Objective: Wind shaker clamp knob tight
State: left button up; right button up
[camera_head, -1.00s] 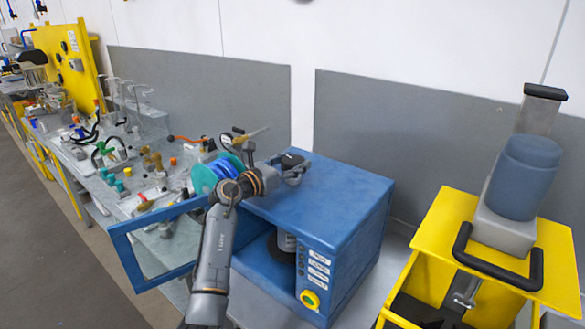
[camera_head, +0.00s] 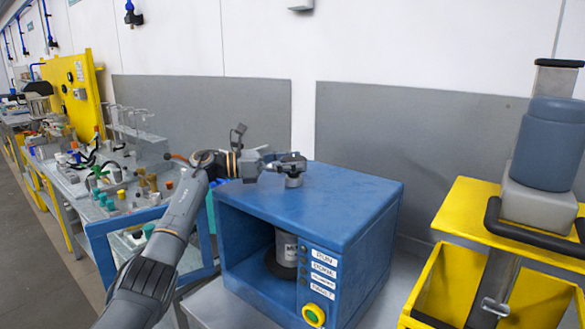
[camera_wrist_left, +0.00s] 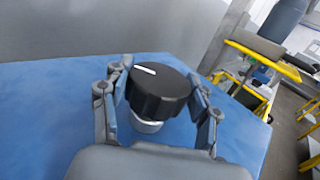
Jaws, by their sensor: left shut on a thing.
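The blue shaker cabinet (camera_head: 345,205) stands in the middle of the head view with its front open. The clamp knob (camera_wrist_left: 158,92) is black and round with a white line on top and a pale metal stem under it, above the cabinet's blue top. My left gripper (camera_head: 292,168) reaches in from the left over the cabinet top. In the left wrist view its fingers (camera_wrist_left: 160,95) lie on both sides of the knob and are shut on it. In the head view the fingers mostly hide the knob. My right gripper is not in view.
A grey can (camera_head: 287,248) stands inside the cabinet. A labelled panel with a yellow-ringed button (camera_head: 313,316) is at its front right. The blue door (camera_head: 100,250) hangs open on the left. A yellow machine (camera_head: 470,215) stands on the right; a cluttered bench (camera_head: 75,180) is at left.

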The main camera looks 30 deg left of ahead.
pick_arm(q)
jog(key=shift+m+g+h, duration=0.7)
jog(key=shift+g, duration=0.2)
jog(key=o, duration=1.2)
jog(key=shift+w, duration=0.1)
jog(key=shift+c, duration=0.2)
jog(key=v, duration=1.2)
